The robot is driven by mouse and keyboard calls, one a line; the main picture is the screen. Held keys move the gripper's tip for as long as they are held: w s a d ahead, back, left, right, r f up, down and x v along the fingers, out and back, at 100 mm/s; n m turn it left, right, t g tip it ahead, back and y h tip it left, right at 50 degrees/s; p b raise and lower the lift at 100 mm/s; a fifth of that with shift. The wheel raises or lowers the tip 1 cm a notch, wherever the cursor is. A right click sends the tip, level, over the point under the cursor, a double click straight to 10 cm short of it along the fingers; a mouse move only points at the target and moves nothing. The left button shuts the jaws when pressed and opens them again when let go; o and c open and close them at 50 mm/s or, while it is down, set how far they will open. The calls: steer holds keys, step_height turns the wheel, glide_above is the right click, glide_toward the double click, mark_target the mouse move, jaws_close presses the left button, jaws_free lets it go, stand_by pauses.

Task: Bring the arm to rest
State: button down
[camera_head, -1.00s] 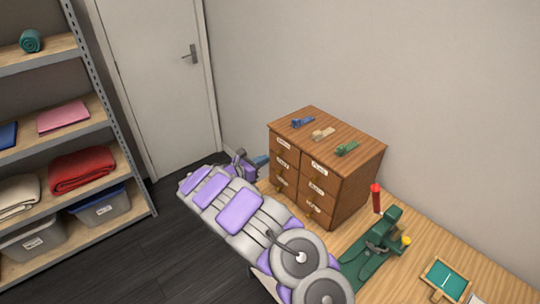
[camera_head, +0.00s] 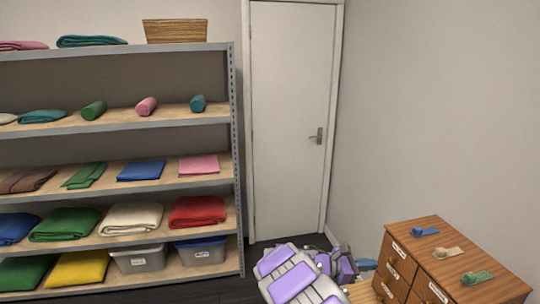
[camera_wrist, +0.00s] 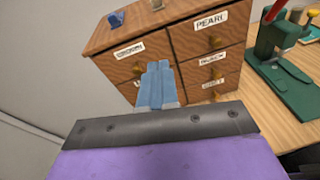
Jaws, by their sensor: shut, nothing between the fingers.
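My arm (camera_head: 288,277), purple and grey, reaches up from the bottom of the head view and bends toward the cabinet. My gripper (camera_head: 368,264) shows small and blue at the left side of the wooden drawer cabinet (camera_head: 407,283). In the wrist view its two blue fingers (camera_wrist: 157,82) are together with nothing between them. They point at the cabinet's drawer fronts (camera_wrist: 208,72); I cannot tell how wide the gap is.
A metal shelf (camera_head: 234,150) with folded cloths and bins stands at the left. A closed white door (camera_head: 290,120) is at the back. Small coloured items, one of them blue (camera_head: 425,232), lie on the cabinet. A green device (camera_wrist: 283,85) stands on the bench (camera_wrist: 252,92).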

steer(key=s+d+r+m+g+y, duration=0.25)
steer(key=s+r+m, duration=0.25)
steer(key=s, duration=0.6)
steer(key=s+d+r+m+g+y, duration=0.1)
steer(key=s+r+m+g+y, duration=0.3)
steer(key=s, duration=0.6)
steer(key=s+a+f+m+t+y, duration=0.2)
steer(key=s+a+m+y, duration=0.6)
steer(key=s+a, duration=1.2)
steer(key=s+t+y, duration=0.1)
steer(key=s, duration=0.3)
steer(key=shift+a+m, duration=0.3)
steer(key=shift+f+y, duration=0.1)
steer(key=shift+y, duration=0.15)
